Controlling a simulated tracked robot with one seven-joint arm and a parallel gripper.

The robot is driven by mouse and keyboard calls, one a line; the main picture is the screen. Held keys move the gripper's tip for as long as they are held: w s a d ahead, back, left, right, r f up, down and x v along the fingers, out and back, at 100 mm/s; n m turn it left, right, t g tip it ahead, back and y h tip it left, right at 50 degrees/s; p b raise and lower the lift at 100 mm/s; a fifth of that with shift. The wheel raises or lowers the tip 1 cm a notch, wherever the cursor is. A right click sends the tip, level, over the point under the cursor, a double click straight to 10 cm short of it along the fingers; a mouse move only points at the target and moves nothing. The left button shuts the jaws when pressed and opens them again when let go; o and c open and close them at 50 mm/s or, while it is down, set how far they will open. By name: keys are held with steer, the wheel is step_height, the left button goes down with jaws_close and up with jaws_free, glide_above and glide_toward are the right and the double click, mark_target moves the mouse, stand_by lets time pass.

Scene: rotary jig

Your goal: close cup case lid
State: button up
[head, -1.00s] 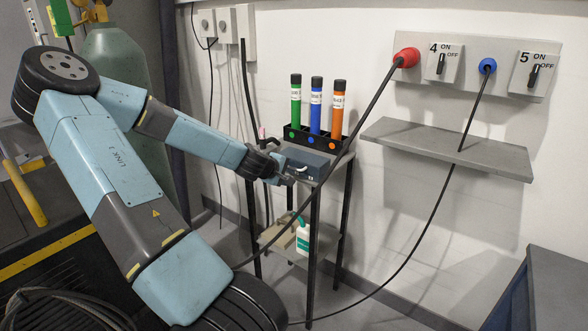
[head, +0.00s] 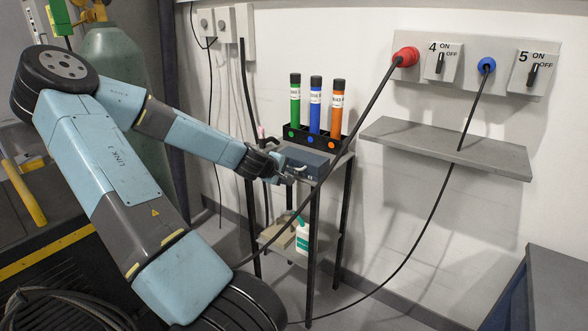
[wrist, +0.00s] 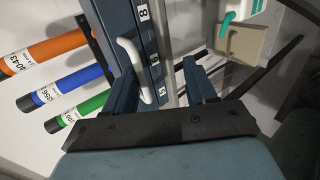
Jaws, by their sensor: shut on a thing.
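The cup case, a flat dark blue-grey box (head: 305,160), lies on the small black-legged table, in front of the rack of tubes. Its lid looks down in the head view; I cannot tell whether it is fully flush. A curved white handle (wrist: 132,60) is on the case beside number labels in the wrist view. My gripper (head: 287,179) is at the case's near left side. In the wrist view its two blue fingers (wrist: 162,82) stand apart, with part of the case front between them. The exact contact is partly hidden.
A black rack (head: 311,137) with green, blue and orange tubes stands behind the case. A black cable (head: 345,150) hangs from the red plug across the table's right side. A white bottle (head: 303,236) is on the lower shelf. A grey wall shelf (head: 445,148) is to the right.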

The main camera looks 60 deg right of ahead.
steer(key=shift+a+f, duration=0.15)
steer(key=shift+w, duration=0.1)
steer(key=v, duration=1.3)
steer(key=shift+r, duration=0.35)
steer(key=shift+a, duration=0.15)
steer(key=shift+f, duration=0.1)
